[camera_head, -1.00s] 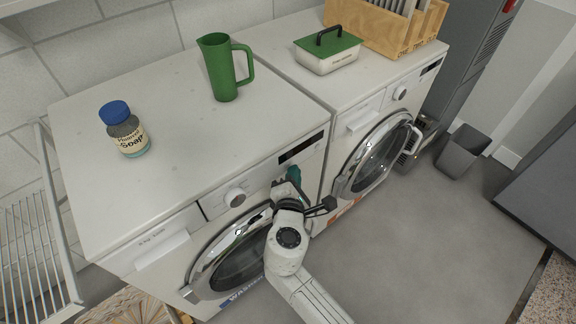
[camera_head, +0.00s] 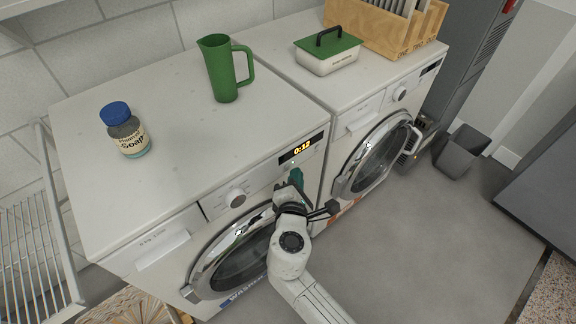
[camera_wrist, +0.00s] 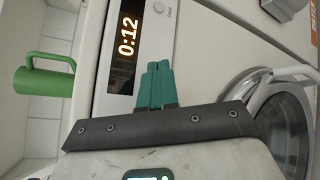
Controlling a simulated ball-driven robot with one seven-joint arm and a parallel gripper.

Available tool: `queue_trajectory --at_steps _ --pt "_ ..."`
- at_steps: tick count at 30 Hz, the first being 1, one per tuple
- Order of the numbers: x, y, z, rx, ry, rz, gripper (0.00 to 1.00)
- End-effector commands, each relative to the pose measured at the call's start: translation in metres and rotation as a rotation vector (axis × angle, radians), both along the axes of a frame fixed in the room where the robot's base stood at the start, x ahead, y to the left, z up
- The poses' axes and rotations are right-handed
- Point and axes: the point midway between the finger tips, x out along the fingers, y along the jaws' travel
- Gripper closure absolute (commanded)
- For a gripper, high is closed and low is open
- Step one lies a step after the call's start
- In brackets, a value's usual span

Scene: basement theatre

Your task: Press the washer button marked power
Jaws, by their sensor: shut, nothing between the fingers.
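The white washer (camera_head: 190,115) is the left machine, with a "Washer" label low on its front. Its display (camera_head: 301,149) is lit and reads 0:12; it also shows in the wrist view (camera_wrist: 126,46). My gripper (camera_head: 295,175) is shut and empty, with its green fingers at the panel just below the display. In the wrist view the closed fingertips (camera_wrist: 157,64) point at the white panel beside the display. A small round button (camera_wrist: 158,7) shows at the top there. I cannot make out a power mark, and contact with the panel cannot be told.
A dial (camera_head: 236,197) sits left of the display, above the round door (camera_head: 240,262). A soap bottle (camera_head: 125,130) and a green pitcher (camera_head: 222,70) stand on the washer. A second machine (camera_head: 370,88) stands to the right. Grey floor lies open in front.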

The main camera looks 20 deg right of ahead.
Motion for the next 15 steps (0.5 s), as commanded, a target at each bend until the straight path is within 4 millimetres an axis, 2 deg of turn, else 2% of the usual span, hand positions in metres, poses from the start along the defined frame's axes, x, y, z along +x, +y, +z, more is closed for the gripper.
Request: queue_trajectory --at_steps 5,15 --pt "-0.002 -0.001 0.000 0.000 0.000 0.000 1.00" --pt "-0.031 -0.010 0.001 -0.002 0.001 -0.001 1.00"
